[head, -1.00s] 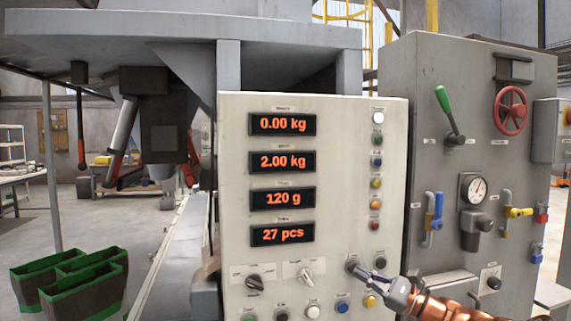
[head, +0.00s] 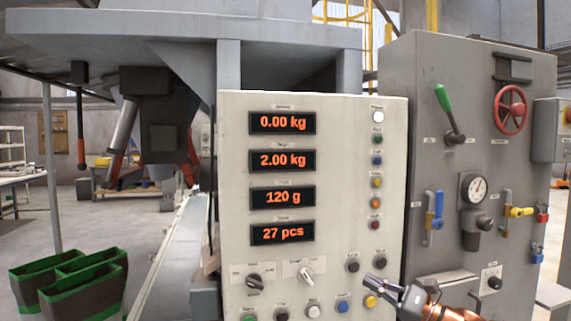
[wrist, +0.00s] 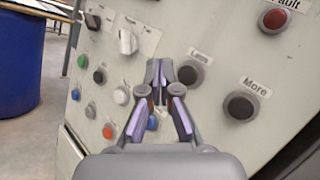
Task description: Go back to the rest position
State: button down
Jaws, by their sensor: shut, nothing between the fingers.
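My gripper (head: 373,284) is at the lower right of the control panel (head: 340,190) in the head view, below two dark buttons. In the wrist view my gripper (wrist: 158,68) has its fingertips together, with nothing between them. The buttons labelled Less (wrist: 189,73) and More (wrist: 241,105) show there beside and to the right of the fingers. The fingers overlap the Less button's edge in that view; whether they touch the panel I cannot tell. The panel's displays read 0.00 kg, 2.00 kg, 120 g and 27 pcs.
A grey cabinet (head: 465,80) with a green-handled lever (head: 448,112), red wheel (head: 511,110) and valves stands to the right. Green-edged dark bags (head: 75,283) stand at lower left beside a conveyor (head: 172,260). A blue barrel (wrist: 30,60) shows in the wrist view.

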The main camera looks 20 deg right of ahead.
jog(key=shift+s+a, duration=0.15)
jog(key=shift+s, duration=0.65)
jog(key=s+a+n+g+y+p, duration=0.1)
jog(key=s+a+n+g, duration=0.2)
jog(key=a, duration=0.6)
jog(key=s+a+r+n+g+p, duration=0.1)
jog(key=a+n+g, duration=0.35)
jog(key=a, duration=0.35)
jog(key=s+a+n+g+y+p, duration=0.1)
jog(key=s+a+n+g, duration=0.2)
jog(key=a, duration=0.6)
jog(key=s+a+f+n+g+h+p, duration=0.2)
jog(key=s+a+f+n+g+h, duration=0.2)
jog(key=s+a+n+g, duration=0.45)
jog(key=s+d+f+n+h+p, duration=0.2)
jog(key=s+d+h, duration=0.3)
jog(key=s, duration=0.4)
jog(key=s+d+f+n+h+p, duration=0.1)
jog(key=s+d+h, duration=0.4)
jog(key=s, duration=0.5)
notch_tip(320, 180, down, 2)
jog(key=shift+d+f+n+h+p, duration=0.25)
jog(key=shift+n+h+p, duration=0.15)
jog(key=shift+h+p, duration=0.15)
